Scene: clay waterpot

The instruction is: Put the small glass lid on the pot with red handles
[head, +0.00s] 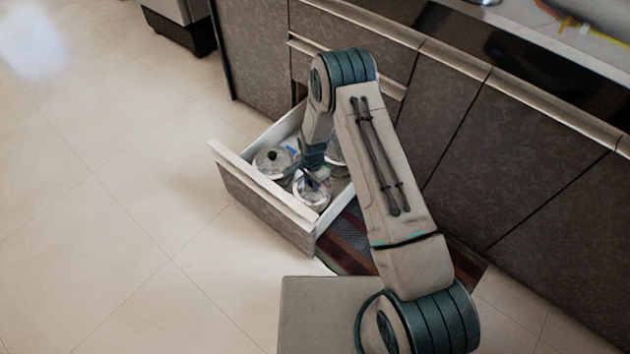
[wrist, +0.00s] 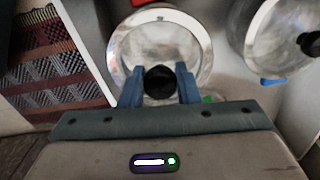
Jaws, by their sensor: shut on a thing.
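A round glass lid (wrist: 160,42) with a pale metal rim and a black knob (wrist: 160,83) lies below my gripper in the wrist view. My gripper (wrist: 160,90) has its two blue fingers shut on the knob. In the head view the same lid (head: 312,194) is in the open drawer (head: 262,200), and my gripper (head: 314,176) reaches down over it. I cannot tell whether the lid touches the drawer floor. No pot with red handles can be made out; only a small red patch (wrist: 138,2) shows at the wrist view's top edge.
Another black-knobbed lid (head: 272,161) is in the drawer, close by; it shows in the wrist view (wrist: 270,30) too. A further round glass item (head: 335,150) is partly hidden by my arm. Drawer walls surround them. A striped mat (head: 345,240) lies beside the drawer; floor at left is clear.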

